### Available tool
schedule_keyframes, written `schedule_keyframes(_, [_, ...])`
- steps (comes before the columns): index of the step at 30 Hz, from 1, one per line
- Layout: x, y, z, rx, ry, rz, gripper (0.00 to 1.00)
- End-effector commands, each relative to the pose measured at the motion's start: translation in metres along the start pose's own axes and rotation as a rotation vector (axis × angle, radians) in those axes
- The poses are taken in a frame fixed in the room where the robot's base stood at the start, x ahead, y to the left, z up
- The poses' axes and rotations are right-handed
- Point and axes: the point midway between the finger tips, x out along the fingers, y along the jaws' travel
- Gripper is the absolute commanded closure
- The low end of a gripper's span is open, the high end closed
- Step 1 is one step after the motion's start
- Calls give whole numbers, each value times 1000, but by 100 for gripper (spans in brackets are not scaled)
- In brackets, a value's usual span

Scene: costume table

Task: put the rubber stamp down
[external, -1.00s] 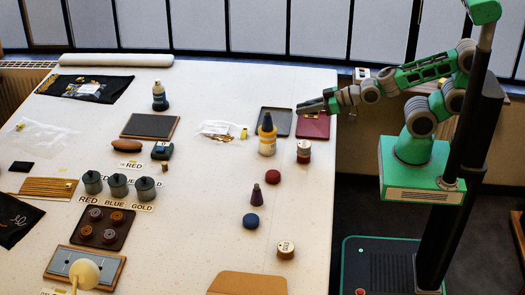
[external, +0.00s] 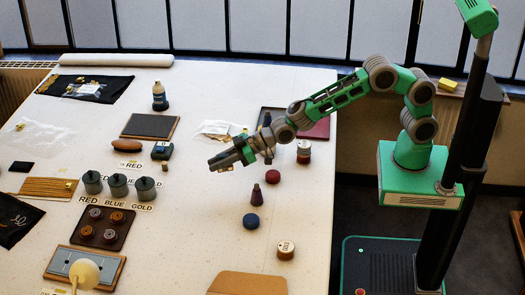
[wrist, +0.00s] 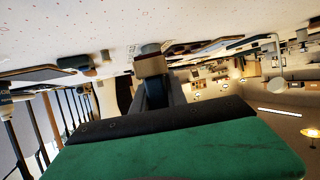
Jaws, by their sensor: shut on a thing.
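My gripper (external: 216,163) hangs over the middle of the table in the external view, pointing left, with its fingers close together. In the wrist view the fingers (wrist: 156,92) are shut on a small tan-brown block with a grey end, which I take for the rubber stamp (wrist: 150,65). Its full shape is hidden by the fingers, and it hardly shows in the external view. The stamp appears to be above the white table (external: 190,215), not resting on it.
The table below the gripper is clear.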

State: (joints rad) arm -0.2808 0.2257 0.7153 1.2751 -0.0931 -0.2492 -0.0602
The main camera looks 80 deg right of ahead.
Motion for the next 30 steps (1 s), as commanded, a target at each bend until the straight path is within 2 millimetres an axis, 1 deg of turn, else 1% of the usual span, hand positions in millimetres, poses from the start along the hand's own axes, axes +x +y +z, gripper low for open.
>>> schedule_keyframes(1, [8, -5, 4, -3, 1, -8, 100])
schedule_keyframes(3, [13, -8, 6, -6, 3, -13, 100])
schedule_keyframes(8, [16, -9, 13, -6, 1, -14, 100])
schedule_keyframes(21, [36, -8, 62, -6, 1, -13, 100])
schedule_keyframes(24, [38, -8, 67, -6, 2, -13, 100])
schedule_keyframes(30, [38, -8, 68, -6, 3, -13, 100])
